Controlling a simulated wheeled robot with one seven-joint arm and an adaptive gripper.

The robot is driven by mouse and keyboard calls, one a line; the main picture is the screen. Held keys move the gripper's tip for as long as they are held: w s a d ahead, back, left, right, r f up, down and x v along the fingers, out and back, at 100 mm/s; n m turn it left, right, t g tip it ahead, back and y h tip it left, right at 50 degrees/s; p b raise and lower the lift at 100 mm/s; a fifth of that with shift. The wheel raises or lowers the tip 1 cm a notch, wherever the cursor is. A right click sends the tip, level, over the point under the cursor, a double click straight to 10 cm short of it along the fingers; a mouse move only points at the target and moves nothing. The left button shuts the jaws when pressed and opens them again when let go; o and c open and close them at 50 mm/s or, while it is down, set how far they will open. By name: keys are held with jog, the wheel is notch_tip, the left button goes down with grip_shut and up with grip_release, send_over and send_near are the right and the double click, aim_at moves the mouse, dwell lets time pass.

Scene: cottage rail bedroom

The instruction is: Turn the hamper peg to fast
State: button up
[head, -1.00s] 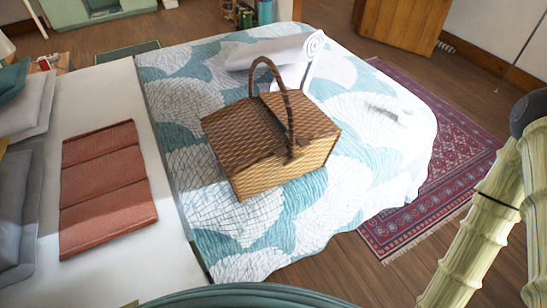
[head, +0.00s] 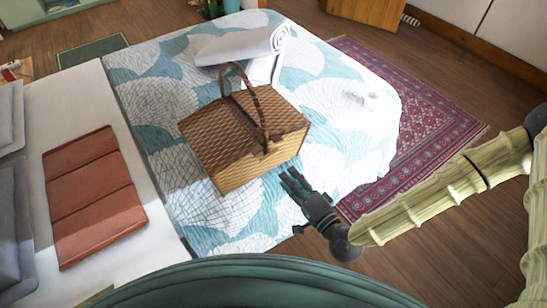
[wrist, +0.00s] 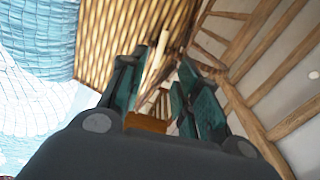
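The brown wicker hamper (head: 215,142) stands on the bed with its lid down and its arched handle (head: 262,110) up. Its woven side also shows in the wrist view (wrist: 112,38). My gripper (head: 290,177) is at the hamper's near right side, apart from it, with its fingers pointing towards it. In the wrist view my gripper (wrist: 157,66) has its two fingers apart with nothing held. A pale, slim piece (wrist: 154,60) shows beyond the fingers; I cannot tell whether it is the peg. The peg is too small to make out in the head view.
The bed has a teal and white quilt (head: 150,98). A rolled white towel (head: 243,45) lies behind the hamper and a folded rust-red blanket (head: 95,195) lies to its left. A red rug (head: 425,125) is on the floor at the right. The quilt right of the hamper is clear.

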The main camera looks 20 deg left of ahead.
aim_at(270, 157)
jog(key=p+x, duration=0.2)
jog(key=x, duration=0.7)
grip_shut()
